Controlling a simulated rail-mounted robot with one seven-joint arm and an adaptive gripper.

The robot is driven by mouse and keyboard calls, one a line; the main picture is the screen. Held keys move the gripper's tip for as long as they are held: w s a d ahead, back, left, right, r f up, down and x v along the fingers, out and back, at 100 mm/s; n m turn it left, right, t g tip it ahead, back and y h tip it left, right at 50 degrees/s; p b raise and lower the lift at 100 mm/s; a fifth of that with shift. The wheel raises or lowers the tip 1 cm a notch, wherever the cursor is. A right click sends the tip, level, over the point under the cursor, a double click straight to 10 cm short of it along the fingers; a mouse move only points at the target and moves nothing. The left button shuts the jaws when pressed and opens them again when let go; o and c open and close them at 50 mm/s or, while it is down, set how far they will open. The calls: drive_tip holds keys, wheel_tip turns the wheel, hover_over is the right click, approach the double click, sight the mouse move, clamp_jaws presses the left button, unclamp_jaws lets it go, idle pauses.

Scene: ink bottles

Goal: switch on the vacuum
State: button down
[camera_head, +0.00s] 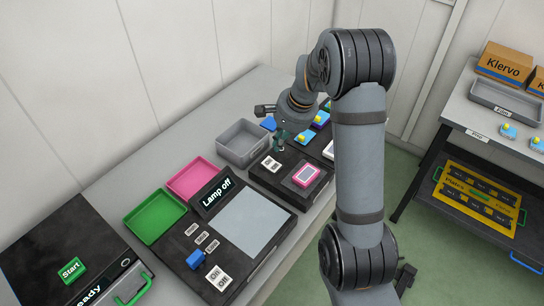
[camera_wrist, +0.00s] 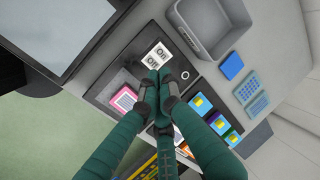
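A white On/Off label (camera_head: 271,163) lies on a black panel (camera_head: 262,178) behind the lamp station. It also shows in the wrist view (camera_wrist: 156,56). Nothing in view is marked as the vacuum; any switch beside this label is hidden by my fingers. My gripper (camera_head: 281,140) is low over this panel, just beyond the label. In the wrist view its dark green fingers (camera_wrist: 158,82) meet at the tips, close to the label, with nothing visible between them. I cannot tell whether the tips touch the panel.
A pink device (camera_head: 306,175) sits on the same panel. A grey bin (camera_head: 242,143) stands behind it, with pink (camera_head: 192,178) and green (camera_head: 155,216) trays to the left. A "Lamp off" sign (camera_head: 216,194) and another On/Off label (camera_head: 217,278) are on the lamp station. Several small coloured items stand close beyond my gripper.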

sight(269, 162)
drive_tip(key=x, duration=0.9)
drive_tip(key=shift+p, duration=0.35)
